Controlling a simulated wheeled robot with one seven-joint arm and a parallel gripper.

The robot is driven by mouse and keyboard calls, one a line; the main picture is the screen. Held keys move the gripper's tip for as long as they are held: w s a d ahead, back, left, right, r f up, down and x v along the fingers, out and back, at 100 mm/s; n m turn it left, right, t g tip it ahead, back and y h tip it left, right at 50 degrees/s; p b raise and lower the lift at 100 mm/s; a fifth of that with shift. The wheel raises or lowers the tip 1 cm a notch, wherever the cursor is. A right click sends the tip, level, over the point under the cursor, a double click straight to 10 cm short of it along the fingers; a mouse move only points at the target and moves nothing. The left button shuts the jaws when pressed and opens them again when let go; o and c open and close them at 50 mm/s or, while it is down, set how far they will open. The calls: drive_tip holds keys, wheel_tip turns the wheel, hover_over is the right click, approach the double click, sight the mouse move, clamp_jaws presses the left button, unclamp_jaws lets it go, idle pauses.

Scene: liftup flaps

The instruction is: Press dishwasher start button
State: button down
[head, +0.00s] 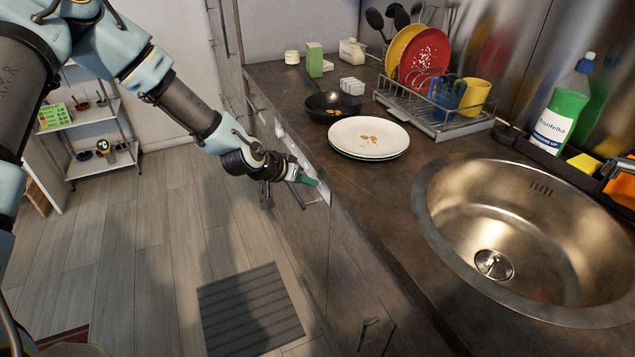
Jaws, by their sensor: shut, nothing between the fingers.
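The dishwasher's light control strip (318,192) shows as a narrow band on the counter front, just below the worktop edge and near the plates. My gripper (311,181) is at the end of my arm, right in front of this strip. Its fingers look shut and hold nothing. The fingertips are at or very close to the strip; I cannot tell whether they touch it. The start button cannot be made out, as the strip is small and partly hidden by my gripper.
Stacked plates (368,138) and a dark pan (332,105) stand near the worktop edge above. A dish rack (435,120) and a sink (520,235) are further right. A grey mat (250,310) lies on the otherwise open floor. A shelf (95,150) stands at the left.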

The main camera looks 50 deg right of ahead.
idle(0.4)
drive_tip(key=shift+w+a, duration=0.25)
drive_tip(key=shift+a, duration=0.4)
drive_tip(key=shift+w+a, duration=0.3)
drive_tip(key=shift+a, duration=0.5)
drive_tip(key=shift+w+a, duration=0.3)
drive_tip(key=shift+a, duration=0.45)
drive_tip(key=shift+w+a, duration=0.3)
drive_tip(key=shift+a, duration=0.5)
